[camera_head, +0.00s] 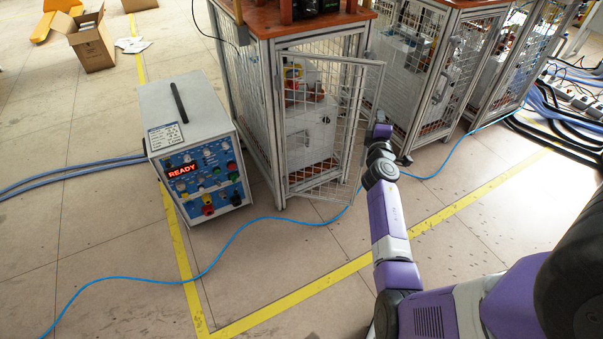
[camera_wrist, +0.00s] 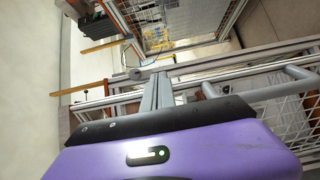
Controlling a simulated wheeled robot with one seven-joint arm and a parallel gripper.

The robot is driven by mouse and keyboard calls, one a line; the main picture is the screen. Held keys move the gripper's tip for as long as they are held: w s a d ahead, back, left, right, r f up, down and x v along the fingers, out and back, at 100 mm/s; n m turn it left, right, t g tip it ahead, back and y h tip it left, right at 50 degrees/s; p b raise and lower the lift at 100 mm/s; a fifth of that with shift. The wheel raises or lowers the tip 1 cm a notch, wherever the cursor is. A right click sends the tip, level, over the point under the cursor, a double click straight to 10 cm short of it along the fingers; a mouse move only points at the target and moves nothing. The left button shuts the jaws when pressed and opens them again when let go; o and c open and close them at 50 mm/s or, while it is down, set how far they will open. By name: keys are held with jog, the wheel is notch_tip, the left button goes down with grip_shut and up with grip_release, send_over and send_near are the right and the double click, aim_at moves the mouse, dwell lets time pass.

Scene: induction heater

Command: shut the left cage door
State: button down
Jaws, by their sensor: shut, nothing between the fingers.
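The left cage door (camera_head: 334,120) is a wire-mesh panel in a grey metal frame. In the head view it stands ajar, swung out from the front of the left cage (camera_head: 246,95), with its hinged side at left and its free edge at right. My gripper (camera_head: 379,132) is at the right of that free edge, about mid-height; whether it touches the door cannot be told. In the wrist view the shut, empty fingers (camera_wrist: 157,85) reach towards grey frame bars, and a grey bar handle (camera_wrist: 265,91) shows beside them at right.
A power unit (camera_head: 190,145) reading READY stands left of the cage. More mesh cages (camera_head: 440,75) stand close at right. A blue cable (camera_head: 255,222) runs across the floor below the door. The tiled floor in front is otherwise clear, with yellow lines (camera_head: 290,300).

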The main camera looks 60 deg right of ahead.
jog(key=w+d+n+t+y+p, duration=0.2)
jog(key=w+d+t, duration=0.3)
jog(key=d, duration=0.5)
jog(key=shift+n, duration=0.8)
jog(key=shift+r, duration=0.1)
jog(key=m+g+h+p, duration=0.2)
jog(key=m+g+p, duration=0.1)
jog(key=m+g, duration=0.15)
send_near(375, 97)
jog(key=shift+n+g, duration=0.25)
jog(key=shift+n, duration=0.2)
jog(key=x, duration=0.8)
jog(key=shift+w+a, duration=0.1)
jog(key=shift+w, duration=0.05)
dwell(0.7)
